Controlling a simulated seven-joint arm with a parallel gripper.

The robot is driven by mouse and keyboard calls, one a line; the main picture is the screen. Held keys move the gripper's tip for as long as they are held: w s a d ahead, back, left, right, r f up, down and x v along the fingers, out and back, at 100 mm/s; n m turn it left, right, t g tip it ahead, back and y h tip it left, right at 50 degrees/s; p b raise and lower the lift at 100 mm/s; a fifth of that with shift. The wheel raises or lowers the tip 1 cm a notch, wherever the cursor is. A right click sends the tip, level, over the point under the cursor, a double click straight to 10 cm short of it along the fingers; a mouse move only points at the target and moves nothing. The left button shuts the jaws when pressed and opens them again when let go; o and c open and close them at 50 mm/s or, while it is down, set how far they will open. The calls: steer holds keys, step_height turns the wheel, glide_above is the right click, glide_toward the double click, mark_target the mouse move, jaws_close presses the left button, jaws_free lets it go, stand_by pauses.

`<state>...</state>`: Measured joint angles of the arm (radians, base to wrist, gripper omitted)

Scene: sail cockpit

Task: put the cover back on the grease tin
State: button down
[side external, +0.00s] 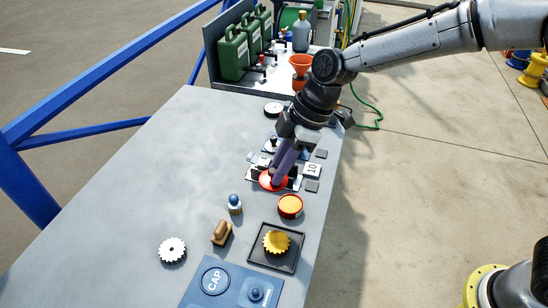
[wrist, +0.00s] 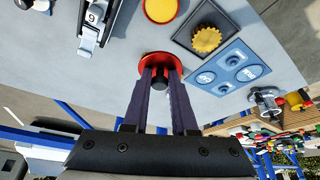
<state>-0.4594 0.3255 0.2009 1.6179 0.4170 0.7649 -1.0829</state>
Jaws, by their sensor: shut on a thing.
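The grease tin (side external: 290,206) is a round red tin with a yellow-orange top surface, standing uncovered on the grey bench; it also shows at the top of the wrist view (wrist: 161,9). The cover (side external: 272,181) is a red disc with a black knob, seen in the wrist view (wrist: 152,62) too. My gripper (side external: 276,176) is shut on the cover's knob, with its two purple-grey fingers (wrist: 166,76) on either side. The cover is apart from the tin, beyond it in the side view. Its height above the bench is hard to tell.
A metal fixture (wrist: 92,24) stands close to the cover. A yellow gear (side external: 276,241) lies in a black tray (side external: 293,263) near the tin. A blue CAP board (side external: 228,290), wooden block (side external: 221,233) and white gear (side external: 172,250) lie nearer. The bench's left side is clear.

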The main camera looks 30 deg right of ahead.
steer(key=n, duration=0.1)
steer(key=d+f+n+g, duration=0.1)
steer(key=shift+s+n, duration=0.3)
steer(key=shift+s, duration=0.1)
steer(key=shift+n, duration=0.4)
steer(key=shift+w+d+f, duration=0.1)
steer(key=shift+d+f, duration=0.4)
steer(key=shift+f, duration=0.8)
steer(key=shift+w+d+f, duration=0.1)
steer(key=shift+d+f, duration=0.45)
steer(key=shift+f, duration=0.7)
steer(key=shift+d+f, duration=0.5)
steer(key=shift+f, duration=0.8)
steer(key=shift+f, duration=0.15)
steer(key=c, duration=0.6)
jaws_free()
steer(key=shift+c, duration=0.2)
steer(key=shift+o, duration=0.2)
